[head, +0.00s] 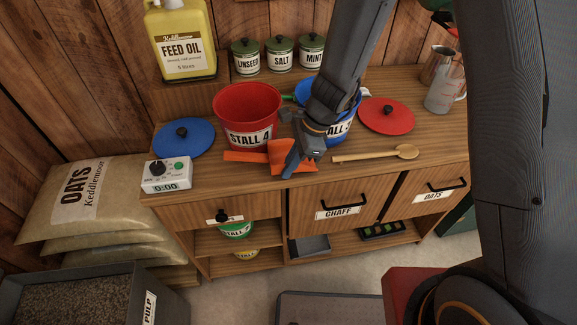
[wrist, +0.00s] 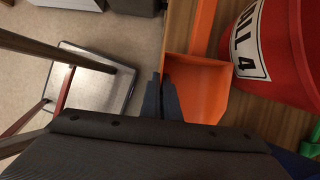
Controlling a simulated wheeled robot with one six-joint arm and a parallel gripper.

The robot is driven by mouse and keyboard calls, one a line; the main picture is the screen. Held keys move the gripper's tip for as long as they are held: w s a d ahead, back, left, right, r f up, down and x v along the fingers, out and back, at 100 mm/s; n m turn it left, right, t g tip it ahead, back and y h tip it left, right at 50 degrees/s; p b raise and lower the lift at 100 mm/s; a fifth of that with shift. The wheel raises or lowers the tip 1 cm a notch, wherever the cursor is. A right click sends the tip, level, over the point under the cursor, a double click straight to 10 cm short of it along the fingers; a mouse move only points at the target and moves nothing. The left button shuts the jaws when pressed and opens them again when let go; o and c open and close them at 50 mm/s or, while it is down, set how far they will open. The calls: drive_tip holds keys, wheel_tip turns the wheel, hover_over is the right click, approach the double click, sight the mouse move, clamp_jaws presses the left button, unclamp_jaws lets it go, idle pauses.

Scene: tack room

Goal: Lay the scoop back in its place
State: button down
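The orange scoop (head: 285,153) is at the counter top in front of the red STALL 4 bucket (head: 247,108), handle to the left. I cannot tell whether it rests on the wood or is just above it. My gripper (head: 292,168) points down at the front side of the scoop's pan. In the wrist view its fingers (wrist: 161,84) are close together, one on each side of the pan's near wall, and the scoop (wrist: 196,88) extends to their right. The fingers hide part of that wall.
A blue lid (head: 184,137), a timer box (head: 166,175), a blue bucket (head: 342,130), a red lid (head: 387,115) and a wooden spoon (head: 375,154) surround the scoop on the counter (head: 420,155). A measuring jug (head: 443,95) stands far right. The counter's front edge is close to my gripper.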

drive_tip(key=shift+f+b, duration=0.6)
drive_tip(key=shift+f, duration=0.05)
drive_tip(key=c, duration=1.9)
unclamp_jaws()
drive_tip(key=shift+c, duration=0.2)
drive_tip(key=v, duration=0.7)
drive_tip(key=shift+d+r+b, duration=0.25)
drive_tip(key=shift+r+b, duration=0.1)
drive_tip(key=s+d+r+n+t+h+b, duration=0.1)
drive_tip(key=s+d+r+n+h, duration=0.1)
drive_tip(key=d+n, duration=0.5)
drive_tip(key=s+d+r+n+t+h+b, duration=0.1)
drive_tip(key=s+d+n, duration=0.3)
drive_tip(key=d+n, duration=0.4)
drive_tip(key=d+r+h+b, duration=0.1)
drive_tip(key=d, duration=0.3)
drive_tip(key=shift+s+d, duration=0.2)
drive_tip(key=shift+d, duration=0.2)
